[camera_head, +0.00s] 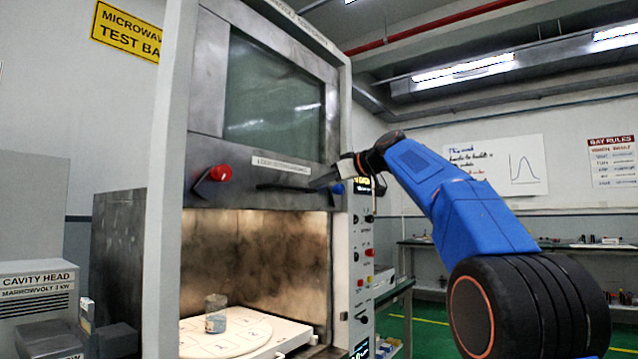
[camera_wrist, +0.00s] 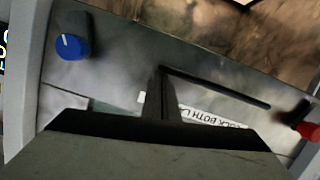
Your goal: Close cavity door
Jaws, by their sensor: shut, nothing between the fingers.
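The cavity door (camera_head: 270,95) is a grey metal panel with a dark window, raised above the lit, open cavity (camera_head: 255,250). Along its lower part are a black bar handle (camera_head: 285,187), a red knob (camera_head: 220,173) at left and a blue knob (camera_head: 338,188) at right. My gripper (camera_head: 325,182) is shut and empty by the right end of the handle. In the wrist view the fingers (camera_wrist: 162,90) overlap the end of the handle (camera_wrist: 215,87); I cannot tell whether they touch. The blue knob (camera_wrist: 70,46) and red knob (camera_wrist: 305,130) also show there, inverted.
A small glass jar (camera_head: 215,314) stands on a round turntable (camera_head: 225,337) in the cavity. A control panel (camera_head: 362,250) with knobs runs down the right side. A white frame post (camera_head: 165,180) stands at the left. A grey unit (camera_head: 38,305) is at the far left.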

